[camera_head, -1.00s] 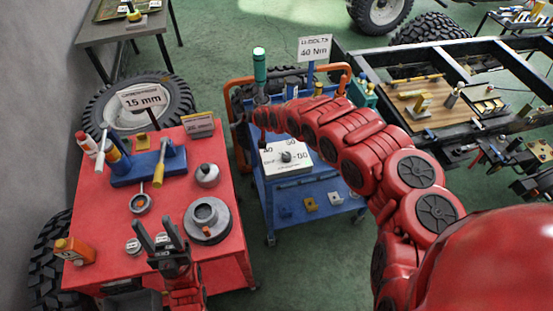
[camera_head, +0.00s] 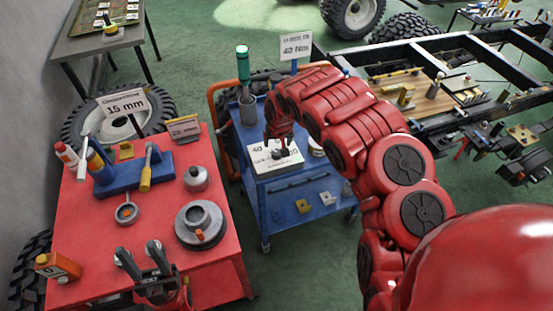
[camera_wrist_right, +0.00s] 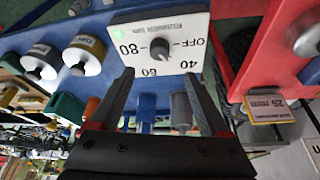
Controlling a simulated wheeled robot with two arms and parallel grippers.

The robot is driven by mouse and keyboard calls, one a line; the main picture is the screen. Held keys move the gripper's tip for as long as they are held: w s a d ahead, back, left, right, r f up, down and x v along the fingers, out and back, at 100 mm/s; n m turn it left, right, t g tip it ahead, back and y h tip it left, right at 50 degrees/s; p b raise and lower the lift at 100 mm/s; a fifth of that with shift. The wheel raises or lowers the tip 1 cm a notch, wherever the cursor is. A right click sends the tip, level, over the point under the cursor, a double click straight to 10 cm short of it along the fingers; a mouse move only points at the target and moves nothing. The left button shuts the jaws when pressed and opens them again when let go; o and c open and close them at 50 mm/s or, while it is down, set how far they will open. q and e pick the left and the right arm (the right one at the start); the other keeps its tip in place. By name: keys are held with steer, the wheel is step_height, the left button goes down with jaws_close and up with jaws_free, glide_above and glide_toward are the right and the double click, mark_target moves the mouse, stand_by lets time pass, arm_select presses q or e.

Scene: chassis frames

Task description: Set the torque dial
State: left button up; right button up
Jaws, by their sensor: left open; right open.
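The torque dial is a dark round knob (camera_wrist_right: 160,48) on a white panel (camera_wrist_right: 140,30) marked OFF, 40, 60 and 80, upside down in the right wrist view. Its exact pointer setting is hard to read. In the head view the white panel (camera_head: 262,160) lies on the blue cart's top. My right gripper (camera_wrist_right: 158,78) is open, its two fingers apart just short of the knob with nothing between them. In the head view it reaches down over the panel and partly covers the dial (camera_head: 278,154). My left gripper (camera_head: 138,252) is open and empty at the red table's front edge.
A sign (camera_head: 295,46) reading 40 Nm stands behind the blue cart (camera_head: 290,196). A green-handled tool (camera_head: 242,62) stands upright in a grey holder at the cart's back left. The red table (camera_head: 90,225) holds a blue tool block, rings and a flanged grey part.

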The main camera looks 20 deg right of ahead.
mark_target(277, 152)
steer(key=x, duration=0.7)
steer(key=shift+w, duration=0.1)
steer(key=shift+b+x, duration=0.4)
steer(key=shift+x, duration=0.75)
steer(key=shift+w+f, duration=0.15)
steer(key=shift+f, duration=0.4)
steer(key=shift+d+b, duration=0.1)
steer(key=shift+b, duration=0.2)
jaws_close()
